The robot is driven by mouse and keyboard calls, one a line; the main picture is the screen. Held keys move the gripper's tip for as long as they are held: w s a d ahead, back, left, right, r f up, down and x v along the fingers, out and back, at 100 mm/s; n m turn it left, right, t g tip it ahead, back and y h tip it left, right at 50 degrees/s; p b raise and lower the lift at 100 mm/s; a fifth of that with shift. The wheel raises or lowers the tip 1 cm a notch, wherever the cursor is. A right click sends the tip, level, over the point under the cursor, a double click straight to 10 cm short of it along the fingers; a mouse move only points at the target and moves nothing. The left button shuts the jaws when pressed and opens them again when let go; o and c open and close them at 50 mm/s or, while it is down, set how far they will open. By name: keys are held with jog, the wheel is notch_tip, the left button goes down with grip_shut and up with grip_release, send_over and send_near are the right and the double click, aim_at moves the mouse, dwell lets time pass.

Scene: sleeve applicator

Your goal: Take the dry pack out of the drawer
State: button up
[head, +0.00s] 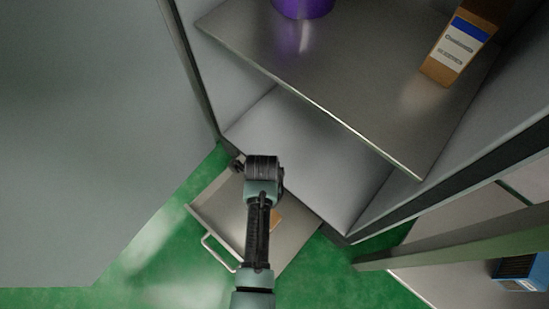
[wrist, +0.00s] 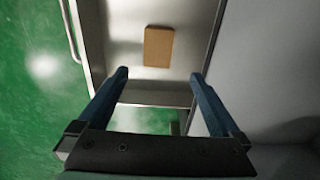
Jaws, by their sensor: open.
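The drawer (head: 222,211) is pulled out at the bottom of the cabinet, with its bar handle (head: 217,252) on the outer side. An orange-brown flat block, likely the dry pack (head: 276,219), lies in the drawer, mostly hidden behind my arm in the head view. In the wrist view the dry pack (wrist: 159,46) lies flat on the bare drawer floor (wrist: 121,60). My gripper (wrist: 157,78) is open and empty, its two fingers spread wide. The pack shows beyond the fingertips, between their lines, apart from them. In the head view my arm reaches down over the drawer and hides the fingers.
A metal shelf (head: 330,65) above the drawer bears a purple container (head: 303,5) and a brown box with a blue and white label (head: 462,45). A large grey panel (head: 80,120) stands at left. A blue item (head: 518,268) lies at lower right. Green floor (head: 165,255) is clear.

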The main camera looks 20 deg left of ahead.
notch_tip(320, 180, down, 12)
jog(key=b, duration=0.9)
jog(key=f+b, duration=0.1)
jog(key=b, duration=0.1)
jog(key=f+b, duration=0.1)
jog(key=f, duration=0.1)
jog(key=f+b, duration=0.2)
jog(key=shift+s+b, duration=0.25)
jog(key=shift+b, duration=0.1)
jog(key=shift+r, duration=0.1)
jog(key=c, duration=1.4)
